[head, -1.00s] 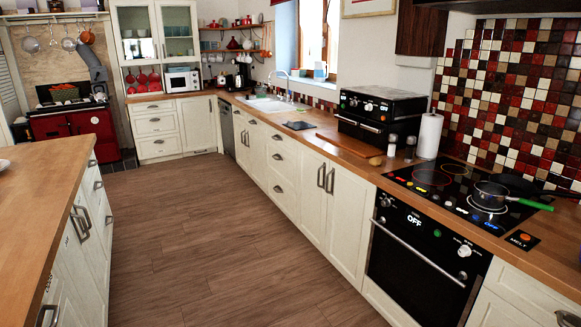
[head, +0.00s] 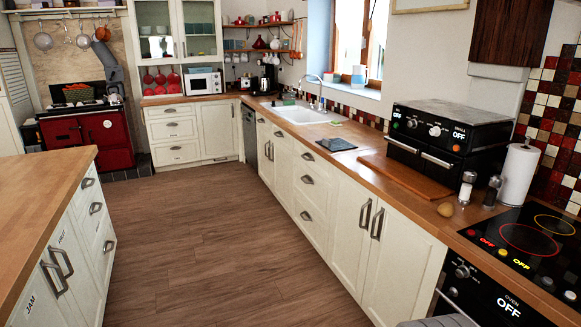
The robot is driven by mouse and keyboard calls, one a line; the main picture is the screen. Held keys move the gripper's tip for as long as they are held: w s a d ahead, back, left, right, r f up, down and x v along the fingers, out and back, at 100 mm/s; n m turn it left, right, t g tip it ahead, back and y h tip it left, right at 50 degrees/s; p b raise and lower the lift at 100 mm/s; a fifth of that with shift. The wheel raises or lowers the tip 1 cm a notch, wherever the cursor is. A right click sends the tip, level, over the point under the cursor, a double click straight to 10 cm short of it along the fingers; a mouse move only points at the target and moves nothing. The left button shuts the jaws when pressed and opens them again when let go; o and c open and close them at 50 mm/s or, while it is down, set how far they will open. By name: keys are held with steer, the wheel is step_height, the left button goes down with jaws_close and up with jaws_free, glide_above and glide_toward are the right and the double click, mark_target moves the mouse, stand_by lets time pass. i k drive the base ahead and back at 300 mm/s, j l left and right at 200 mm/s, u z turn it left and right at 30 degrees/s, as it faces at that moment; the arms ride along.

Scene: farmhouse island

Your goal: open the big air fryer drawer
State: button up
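The black air fryer (head: 480,120) stands on the right-hand wooden counter, against the wall. Its front has a row of knobs with an "OFF" label. Below them are two pale bar handles side by side, a left one (head: 401,146) and a right one (head: 437,160). Both drawer fronts look shut, and I cannot tell which drawer is the big one. My gripper's fingers are not in view. A grey rounded shape at the bottom edge, in front of the oven, may be part of my arm.
A wooden board (head: 403,177) lies before the air fryer. The floor (head: 215,240) between island (head: 45,205) and cabinets is clear.

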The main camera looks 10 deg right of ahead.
mark_target(405, 148)
steer(key=i+u, duration=0.1)
steer(key=i, duration=1.25)
steer(key=i+z, duration=0.55)
steer(key=z, duration=0.2)
steer(key=i+z, duration=0.5)
steer(key=z, duration=0.2)
steer(key=i+z, duration=0.2)
steer(key=z, duration=0.15)
